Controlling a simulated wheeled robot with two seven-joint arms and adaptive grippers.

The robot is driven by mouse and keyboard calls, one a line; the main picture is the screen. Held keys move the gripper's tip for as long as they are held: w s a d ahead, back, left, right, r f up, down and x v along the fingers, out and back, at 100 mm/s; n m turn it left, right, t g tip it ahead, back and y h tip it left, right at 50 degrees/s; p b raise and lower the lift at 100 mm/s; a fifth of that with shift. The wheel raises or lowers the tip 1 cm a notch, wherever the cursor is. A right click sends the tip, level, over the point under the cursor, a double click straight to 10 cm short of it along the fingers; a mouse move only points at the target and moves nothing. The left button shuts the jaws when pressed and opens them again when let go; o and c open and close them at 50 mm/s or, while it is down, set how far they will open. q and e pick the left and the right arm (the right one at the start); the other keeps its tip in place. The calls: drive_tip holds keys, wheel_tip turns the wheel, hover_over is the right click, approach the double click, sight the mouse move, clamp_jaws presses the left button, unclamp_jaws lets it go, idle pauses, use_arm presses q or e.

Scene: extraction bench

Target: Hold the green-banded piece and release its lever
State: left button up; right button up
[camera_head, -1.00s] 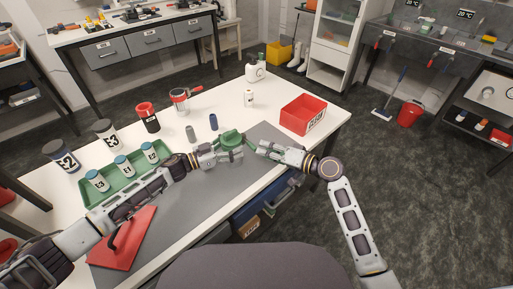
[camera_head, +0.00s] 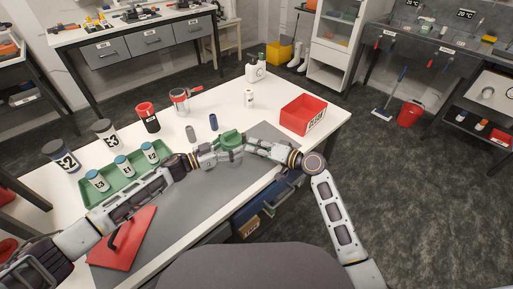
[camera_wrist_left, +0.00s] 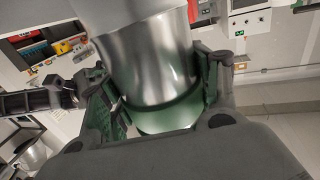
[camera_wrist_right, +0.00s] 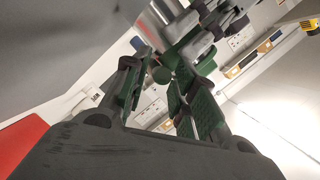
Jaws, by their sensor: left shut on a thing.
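The green-banded piece (camera_head: 231,137) is above the grey mat. In the left wrist view it is a wide shiny metal cylinder with a green band (camera_wrist_left: 165,115) at its near end. My left gripper (camera_head: 219,152) is shut on it, with a finger on either side of the cylinder. My right gripper (camera_head: 248,145) is just right of the piece in the head view. In the right wrist view its fingers (camera_wrist_right: 158,95) are apart, with a small round green part (camera_wrist_right: 163,75) beyond the gap. I cannot make out the lever clearly, nor whether the right fingers touch anything.
The grey mat (camera_head: 200,190) lies below both grippers. A blue cylinder (camera_head: 213,122) and a grey one (camera_head: 190,133) stand behind. A green tray (camera_head: 90,197) with white jars is left, a red bin (camera_head: 303,113) right. A red board (camera_head: 130,245) lies at front left.

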clamp_jaws()
drive_tip(key=shift+w+d+n+g, duration=0.2)
drive_tip(key=shift+n+g, duration=0.2)
drive_tip(key=shift+g, duration=0.1)
drive_tip(key=shift+w+d+f+n+g+y, duration=0.1)
drive_tip(key=shift+w+d+n+g+y, duration=0.4)
drive_tip(key=shift+n+g, duration=0.7)
drive_tip(key=shift+w+d+f+n+g+y, duration=0.15)
drive_tip(key=shift+w+n+g+y, duration=0.45)
drive_tip(key=shift+g, duration=0.95)
drive_tip(key=shift+w+d+r+n+g+y, duration=0.1)
drive_tip(key=shift+w+d+n+g+y, duration=0.4)
drive_tip(key=shift+n+g, duration=0.85)
drive_tip(key=shift+w+f+n+g+h, duration=0.1)
drive_tip(key=shift+w+n+g+h, duration=0.2)
drive_tip(key=shift+w+n+g, duration=1)
drive_tip(key=shift+s+g, duration=0.1)
drive_tip(key=shift+g, duration=0.5)
drive_tip(key=shift+s+n, duration=0.1)
drive_tip(key=shift+n, duration=0.15)
